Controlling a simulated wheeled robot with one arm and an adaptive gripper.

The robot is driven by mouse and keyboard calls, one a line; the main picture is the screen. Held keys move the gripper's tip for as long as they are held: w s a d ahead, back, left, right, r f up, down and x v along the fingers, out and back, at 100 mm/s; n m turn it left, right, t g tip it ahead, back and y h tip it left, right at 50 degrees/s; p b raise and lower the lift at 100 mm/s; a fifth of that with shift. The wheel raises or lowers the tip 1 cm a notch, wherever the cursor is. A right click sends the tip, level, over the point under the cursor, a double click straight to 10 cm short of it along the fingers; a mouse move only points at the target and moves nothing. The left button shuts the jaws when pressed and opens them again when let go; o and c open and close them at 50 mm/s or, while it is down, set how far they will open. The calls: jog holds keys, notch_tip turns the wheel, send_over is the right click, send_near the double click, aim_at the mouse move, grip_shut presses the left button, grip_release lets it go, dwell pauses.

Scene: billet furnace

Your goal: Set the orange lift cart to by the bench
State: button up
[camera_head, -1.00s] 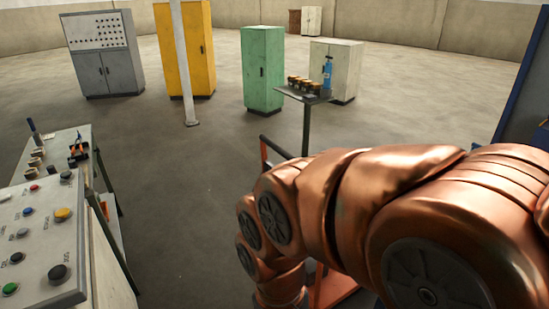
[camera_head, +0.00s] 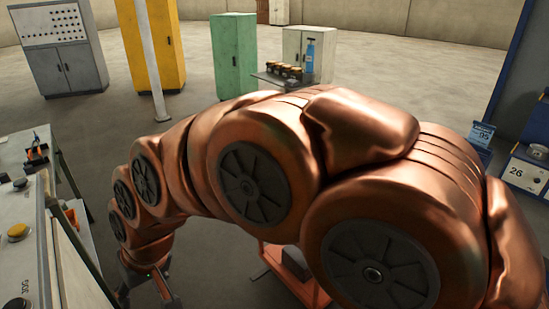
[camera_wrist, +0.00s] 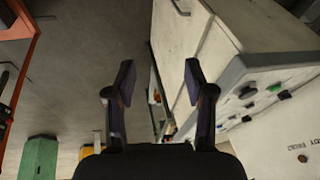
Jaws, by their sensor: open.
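The orange lift cart (camera_head: 318,292) shows only in part at the bottom of the head view, behind and below my arm; most of it is hidden. An orange edge, apparently the cart's, shows at the left of the wrist view (camera_wrist: 20,62). A pale bench (camera_head: 14,160) with tools on it stands at the left edge of the head view, cut off by the frame. My gripper (camera_head: 150,296) points down to the right of the bench. In the wrist view my gripper (camera_wrist: 158,82) is open, with nothing between its fingers and apart from the cart.
A button console (camera_head: 20,245) stands close left of my gripper. A small table (camera_head: 268,78) with several jars and a blue bottle (camera_head: 310,56) is beyond my arm. Grey (camera_head: 62,60), yellow (camera_head: 160,45) and green (camera_head: 233,50) cabinets stand behind. Floor between is clear.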

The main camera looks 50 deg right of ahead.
jog(key=w+d+r+m+t+b, duration=0.15)
jog(key=w+t+b, duration=0.25)
jog(key=w, duration=0.5)
jog(key=w+d+m+t+b, duration=0.2)
jog(key=w+m+t+b, duration=0.15)
jog(key=w, duration=0.65)
jog(key=w+d+r+m+t+h+b, duration=0.1)
jog(key=w+d+m+t+h+b, duration=0.25)
jog(key=d, duration=0.45)
jog(key=w+d+r+m+t+h+b, duration=0.25)
jog(key=w+d+m+b, duration=0.2)
jog(key=d, duration=0.35)
jog(key=shift+s+d+f+m+g+h+b, duration=1.25)
jog(key=shift+s+d+m+g+h+b, duration=1.6)
jog(key=shift+d, duration=3.95)
jog(key=shift+s+d+f+m+g+h+b, duration=1.3)
jog(key=shift+s+d+m+g+h+b, duration=1.55)
jog(key=shift+d, duration=3.9)
jog(key=shift+s+d+f+m+g+h+b, duration=1.4)
jog(key=shift+s+d+m+h, duration=1.6)
jog(key=shift+d, duration=3.8)
jog(key=shift+w+r+m+y, duration=0.15)
jog(key=shift+w+m+y, duration=0.45)
jog(key=shift+m+y, duration=0.15)
